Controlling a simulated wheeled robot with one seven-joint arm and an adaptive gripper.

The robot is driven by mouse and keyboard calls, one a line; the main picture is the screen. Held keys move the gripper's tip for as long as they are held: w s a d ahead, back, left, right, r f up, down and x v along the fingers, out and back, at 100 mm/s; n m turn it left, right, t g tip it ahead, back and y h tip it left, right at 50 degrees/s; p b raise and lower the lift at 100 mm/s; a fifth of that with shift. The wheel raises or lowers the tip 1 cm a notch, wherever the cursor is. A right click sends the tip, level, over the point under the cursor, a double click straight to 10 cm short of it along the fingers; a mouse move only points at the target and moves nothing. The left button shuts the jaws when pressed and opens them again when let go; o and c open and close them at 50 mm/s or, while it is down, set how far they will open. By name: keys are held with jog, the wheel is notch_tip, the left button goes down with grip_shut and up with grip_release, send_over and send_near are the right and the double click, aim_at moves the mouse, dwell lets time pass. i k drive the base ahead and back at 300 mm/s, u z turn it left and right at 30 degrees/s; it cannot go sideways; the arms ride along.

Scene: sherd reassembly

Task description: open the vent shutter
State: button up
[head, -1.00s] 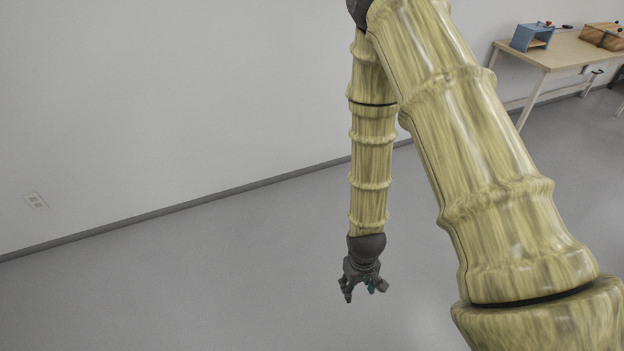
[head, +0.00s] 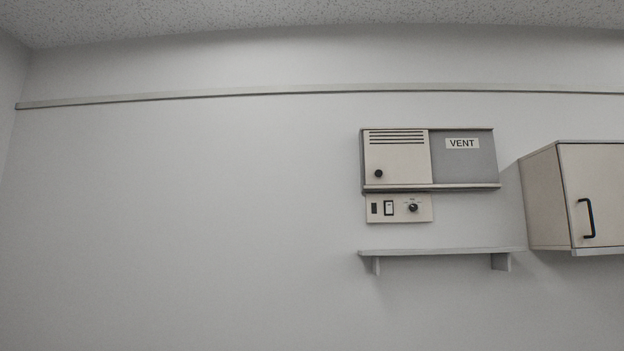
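The vent unit (head: 463,169) is a grey panel high on the wall, right of centre in the head view, with a "VENT" label on its right half. A cream shutter plate (head: 398,155) with dark slots and a small black knob (head: 378,173) at its lower left covers the left half of the panel. A ledge or rail (head: 430,187) runs along the bottom edge. My gripper and arm are outside the present view.
A control plate (head: 398,208) with a rocker switch and a dial is fixed below the vent. An empty shelf (head: 440,251) is under it. The wall at left is bare.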

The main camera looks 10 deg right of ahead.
aim_at(391, 157)
jog(key=u, duration=0.65)
jog(key=i, duration=2.5)
jog(key=z, duration=2.15)
